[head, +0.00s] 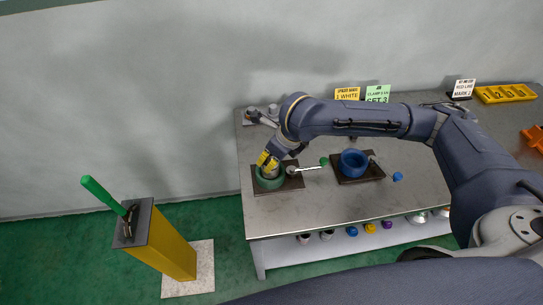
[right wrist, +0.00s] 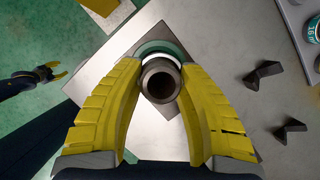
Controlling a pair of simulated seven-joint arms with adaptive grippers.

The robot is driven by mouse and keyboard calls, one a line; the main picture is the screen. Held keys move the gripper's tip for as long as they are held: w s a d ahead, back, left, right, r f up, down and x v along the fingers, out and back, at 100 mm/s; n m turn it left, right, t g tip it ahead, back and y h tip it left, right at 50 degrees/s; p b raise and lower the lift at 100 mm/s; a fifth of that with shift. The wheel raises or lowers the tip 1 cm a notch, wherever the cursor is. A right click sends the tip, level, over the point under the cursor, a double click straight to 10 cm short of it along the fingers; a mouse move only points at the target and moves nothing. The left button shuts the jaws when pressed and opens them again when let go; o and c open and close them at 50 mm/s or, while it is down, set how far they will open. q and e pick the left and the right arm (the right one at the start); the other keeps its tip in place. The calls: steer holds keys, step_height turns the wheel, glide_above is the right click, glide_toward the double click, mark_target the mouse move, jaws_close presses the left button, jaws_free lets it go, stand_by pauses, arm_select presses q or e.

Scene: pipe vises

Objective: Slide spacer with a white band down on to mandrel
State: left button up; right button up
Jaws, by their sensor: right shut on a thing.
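My right gripper (head: 267,161) is shut on a grey hollow spacer (right wrist: 160,80) over the green ring-shaped vise (head: 270,184) at the left of the bench. In the right wrist view, the yellow fingers are on both sides of the spacer, and a white rim shows around it above the green ring (right wrist: 160,47). I cannot tell whether that white is its band. The mandrel is hidden under the spacer and fingers. My left gripper shows small at the left of the right wrist view (right wrist: 50,73), its yellow fingers apart and empty, away from the bench.
A blue ring vise (head: 353,164) stands to the right on its own dark plate. A white rod with a green knob (head: 324,161) lies between the vises. A yellow post with a green handle (head: 170,242) stands on the floor at left. Sign cards (head: 377,94) stand at the back.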

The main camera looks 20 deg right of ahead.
steer(key=shift+f, duration=0.25)
steer(key=o, duration=1.1)
steer(key=v, duration=1.2)
